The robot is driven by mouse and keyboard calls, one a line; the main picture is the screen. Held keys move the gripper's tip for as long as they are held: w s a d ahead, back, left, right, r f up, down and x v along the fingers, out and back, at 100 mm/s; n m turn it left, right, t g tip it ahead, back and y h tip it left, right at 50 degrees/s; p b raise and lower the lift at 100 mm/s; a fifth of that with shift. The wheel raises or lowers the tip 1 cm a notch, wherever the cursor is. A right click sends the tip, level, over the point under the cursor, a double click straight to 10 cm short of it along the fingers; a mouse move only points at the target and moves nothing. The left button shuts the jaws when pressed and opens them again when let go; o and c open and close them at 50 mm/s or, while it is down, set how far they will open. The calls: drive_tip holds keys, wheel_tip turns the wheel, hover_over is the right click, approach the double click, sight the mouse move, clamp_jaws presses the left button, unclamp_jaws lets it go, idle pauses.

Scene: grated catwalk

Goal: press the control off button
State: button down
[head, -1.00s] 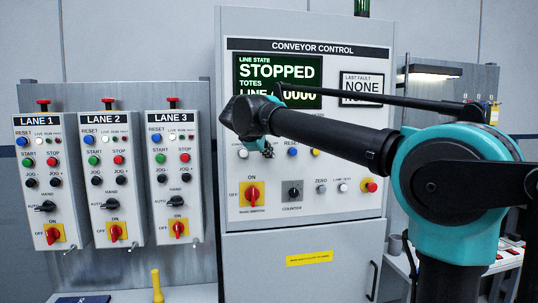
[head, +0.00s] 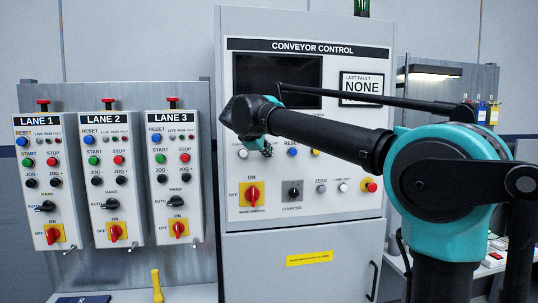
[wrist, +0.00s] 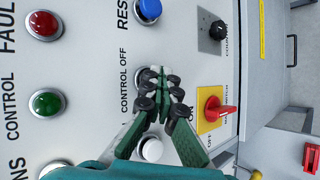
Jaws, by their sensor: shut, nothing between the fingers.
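The control off button (wrist: 144,76) is mostly hidden behind my fingertips in the wrist view; its printed label CONTROL OFF (wrist: 124,68) shows beside it. My gripper (wrist: 162,78) is shut and empty, with its tips over the button and at or very near the panel face. In the head view my gripper (head: 265,149) is in front of the conveyor control panel (head: 300,222), and my arm hides the button there. The panel's screen (head: 252,70) is dark.
Close by are a blue reset button (wrist: 149,9), a white button (wrist: 151,150), a green lamp (wrist: 46,102), a red lamp (wrist: 44,25) and a red main switch (wrist: 214,107). Three lane boxes (head: 110,205) hang to the left. A lit workbench lamp (head: 435,71) is at right.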

drive_tip(key=shift+w, duration=0.15)
drive_tip(key=shift+s, duration=0.2)
idle(0.3)
drive_tip(key=shift+s+d, duration=0.15)
drive_tip(key=shift+s, duration=0.35)
drive_tip(key=shift+s+d, duration=0.15)
drive_tip(key=shift+s, duration=0.35)
drive_tip(key=shift+s+d, duration=0.2)
drive_tip(key=shift+s, duration=0.6)
drive_tip(key=shift+s+d, duration=0.25)
drive_tip(key=shift+s, duration=0.55)
drive_tip(key=shift+s+d, duration=0.2)
drive_tip(key=shift+s, duration=0.6)
